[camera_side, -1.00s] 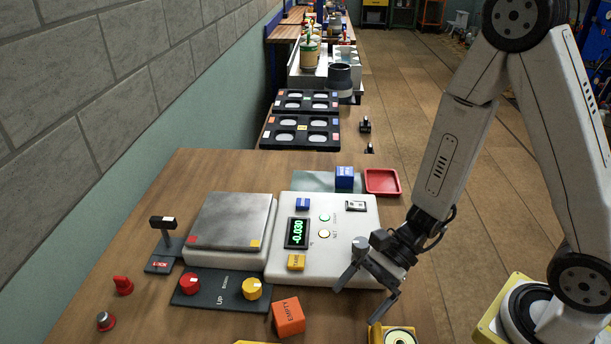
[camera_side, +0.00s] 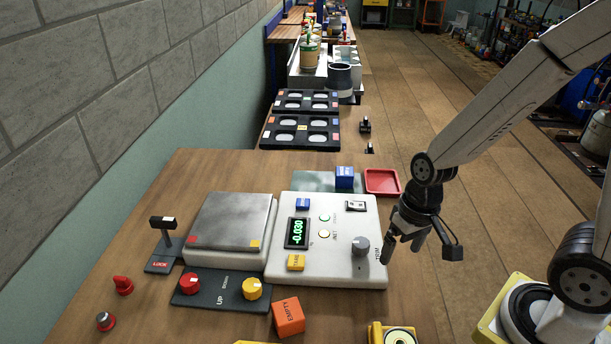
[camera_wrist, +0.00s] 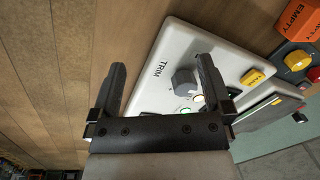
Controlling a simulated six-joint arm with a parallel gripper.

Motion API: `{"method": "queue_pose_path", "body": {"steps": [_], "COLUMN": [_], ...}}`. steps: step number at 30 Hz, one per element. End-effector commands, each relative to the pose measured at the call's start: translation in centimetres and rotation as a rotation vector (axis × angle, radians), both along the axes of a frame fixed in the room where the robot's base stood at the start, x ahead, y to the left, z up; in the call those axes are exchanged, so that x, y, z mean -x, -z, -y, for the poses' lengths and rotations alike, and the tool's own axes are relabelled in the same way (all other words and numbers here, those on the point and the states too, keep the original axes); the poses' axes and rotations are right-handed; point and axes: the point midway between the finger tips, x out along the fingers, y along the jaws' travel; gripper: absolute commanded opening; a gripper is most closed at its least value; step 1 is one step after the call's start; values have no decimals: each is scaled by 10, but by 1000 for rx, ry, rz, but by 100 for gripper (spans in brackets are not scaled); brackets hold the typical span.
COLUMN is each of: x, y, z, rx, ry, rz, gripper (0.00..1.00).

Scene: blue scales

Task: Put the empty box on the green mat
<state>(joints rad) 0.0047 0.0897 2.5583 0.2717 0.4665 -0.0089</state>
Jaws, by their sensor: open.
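The empty box is an orange cube (camera_side: 288,317) marked EMPTY, on the wooden table in front of the scale. It also shows at the top right of the wrist view (camera_wrist: 297,20). The green mat (camera_side: 312,181) is a flat grey-green patch behind the console; a blue block (camera_side: 344,177) stands at its right end. My gripper (camera_side: 401,250) is open and empty, pointing down by the console's right edge, well away from the box. In the wrist view my gripper's fingers (camera_wrist: 162,68) are spread, with the grey trim knob seen between them.
The white console (camera_side: 335,272) with a display and grey knob (camera_side: 360,246) lies between my gripper and the box. Left are a metal scale plate (camera_side: 230,221), red and yellow knobs, and a lock post (camera_side: 165,233). A red tray (camera_side: 382,181) adjoins the mat.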

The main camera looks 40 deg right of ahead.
Motion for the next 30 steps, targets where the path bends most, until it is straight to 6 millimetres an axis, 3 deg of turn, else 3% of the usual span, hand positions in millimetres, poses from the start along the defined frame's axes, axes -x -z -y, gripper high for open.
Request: {"method": "queue_pose_path", "body": {"steps": [9,25,30], "x": [-28,-30,-36], "y": [-23,-25,-25], "z": [19,20,11], "rx": [143,153,151], "ry": [-208,-225,-279], "rz": [192,202,196], "gripper": [100,100,100]}}
